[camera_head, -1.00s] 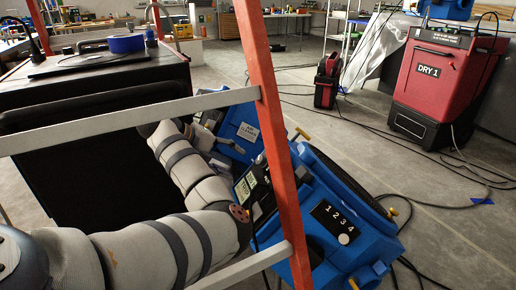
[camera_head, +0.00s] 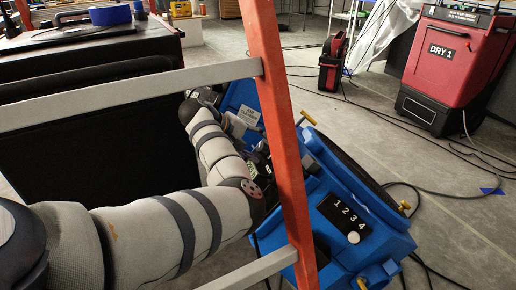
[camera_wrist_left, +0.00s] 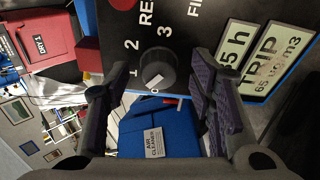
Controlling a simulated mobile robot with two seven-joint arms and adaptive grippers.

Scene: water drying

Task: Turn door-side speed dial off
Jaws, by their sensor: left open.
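In the left wrist view, a black speed dial (camera_wrist_left: 158,69) with a white pointer mark sits on a dark panel, ringed by 0, 1, 2 and 3. The white mark is on the dial's lower side, near the 0. My left gripper (camera_wrist_left: 152,98) is open, its fingers on either side of the dial; I cannot tell if they touch it. In the head view my left gripper (camera_head: 230,120) is small and partly hidden, between two blue machines. The nearer blue machine (camera_head: 365,240) carries a 1 2 3 4 label. My right gripper is out of view.
An orange-and-grey frame (camera_head: 275,120) crosses the foreground, in front of the machines. The other blue machine (camera_head: 240,95) has an air cleaner label. A red DRY 1 unit (camera_head: 455,60) stands at right. Cables (camera_head: 440,195) lie over the open floor.

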